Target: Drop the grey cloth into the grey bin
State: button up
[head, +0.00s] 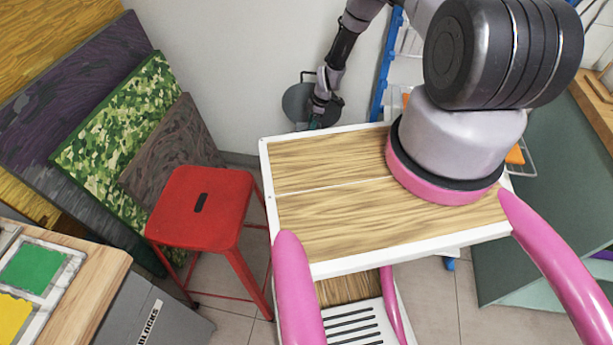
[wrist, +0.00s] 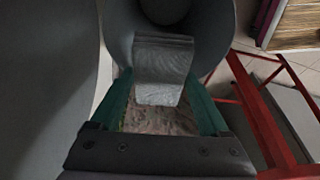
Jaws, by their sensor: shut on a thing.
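The grey bin (head: 296,102) is a round, dark grey bin on the floor against the wall, behind the white-edged table in the head view. My gripper (head: 315,122) is at the bin, partly hidden behind the table's far edge. In the wrist view my gripper (wrist: 160,98) has teal fingers shut on the grey cloth (wrist: 164,62).
A wood-topped table (head: 330,222) with a white edge stands in front of me. A red stool (head: 200,205) is left of it and near the bin. Patterned panels (head: 110,125) lean at the left. A blue-framed rack (head: 385,60) stands right of the bin.

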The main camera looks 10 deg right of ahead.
jog(key=shift+f, duration=2.5)
jog(key=o, duration=1.2)
jog(key=shift+c, duration=0.2)
jog(key=shift+v, duration=5.4)
jog(key=shift+a, duration=0.1)
